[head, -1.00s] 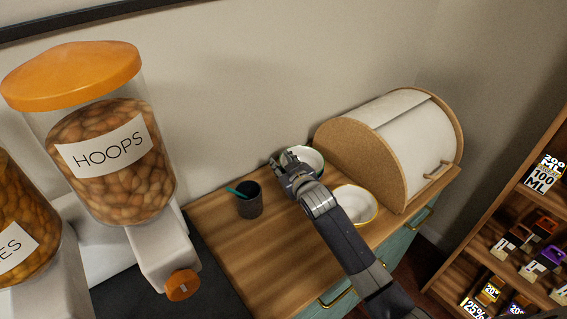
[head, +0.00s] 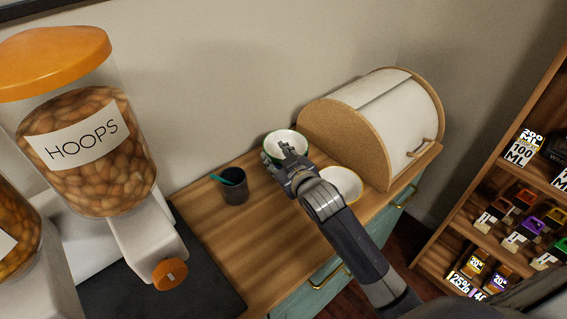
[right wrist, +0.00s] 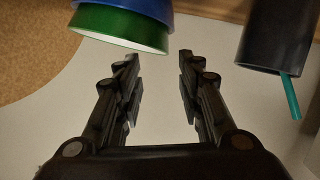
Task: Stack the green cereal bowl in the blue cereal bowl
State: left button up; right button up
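In the head view the green cereal bowl (head: 276,137), white inside with a green rim, stands near the wall. In the right wrist view, which looks upside down, the green bowl (right wrist: 122,30) appears seated in the blue cereal bowl (right wrist: 150,9), its rim showing beyond the blue one. The blue bowl cannot be made out in the head view. My right gripper (head: 279,156) covers the near side of the bowl. In the right wrist view my right gripper (right wrist: 158,62) has its fingers apart, with nothing between them; the bowls are off to one side. My left gripper is out of view.
A yellow-rimmed white bowl (head: 345,182) stands beside my right arm. A dark cup (head: 234,190) with a teal stick stands left of the gripper. A bread box (head: 352,130) is to the right, cereal dispensers (head: 85,145) to the left. Front-left wood is clear.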

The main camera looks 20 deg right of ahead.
jog(key=shift+v, duration=1.85)
